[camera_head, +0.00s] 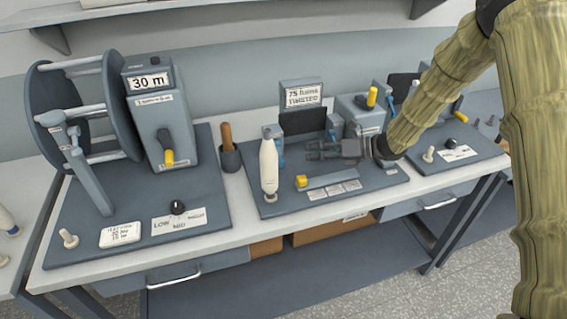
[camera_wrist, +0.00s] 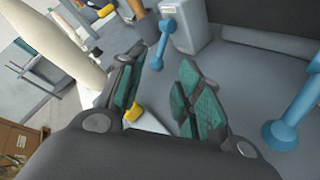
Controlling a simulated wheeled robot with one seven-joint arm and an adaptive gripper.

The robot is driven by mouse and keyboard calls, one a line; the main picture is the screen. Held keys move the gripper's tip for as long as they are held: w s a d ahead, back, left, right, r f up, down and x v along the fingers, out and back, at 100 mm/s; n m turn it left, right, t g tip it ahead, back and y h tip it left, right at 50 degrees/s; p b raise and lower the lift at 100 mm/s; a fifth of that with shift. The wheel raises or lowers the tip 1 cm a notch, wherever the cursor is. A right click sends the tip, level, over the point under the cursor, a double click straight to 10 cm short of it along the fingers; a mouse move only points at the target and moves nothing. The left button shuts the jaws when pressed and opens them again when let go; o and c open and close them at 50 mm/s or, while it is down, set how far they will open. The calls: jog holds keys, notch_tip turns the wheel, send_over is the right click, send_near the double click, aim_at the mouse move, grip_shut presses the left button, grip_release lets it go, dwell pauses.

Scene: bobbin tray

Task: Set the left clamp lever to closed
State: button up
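The left clamp lever (camera_head: 280,157) is a small blue bar with thick ends, just right of the white bobbin (camera_head: 268,165). It also shows at the top middle of the wrist view (camera_wrist: 165,40), beside a grey block. A second blue lever (camera_head: 332,133) stands farther right and shows large at the wrist view's right side (camera_wrist: 293,112). My gripper (camera_head: 309,150) points left over the tray board, right of the left lever and apart from it. Its green-padded fingers (camera_wrist: 157,92) are open with nothing held between them. I cannot tell the lever's exact setting.
A yellow-knobbed bar (camera_head: 330,181) lies in front of my gripper. A dark panel (camera_head: 303,122) under a label sign stands behind it. A grey box with a yellow lever (camera_head: 371,97) is right of the panel. A cup with a wooden handle (camera_head: 229,157) stands left of the bobbin.

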aim_at(279, 156)
jog(key=p+x, duration=0.3)
jog(key=x, duration=0.6)
jog(key=shift+p+x, duration=0.5)
jog(key=shift+x, duration=0.45)
jog(key=shift+d+f, duration=0.1)
jog(key=shift+f, duration=0.05)
grip_shut()
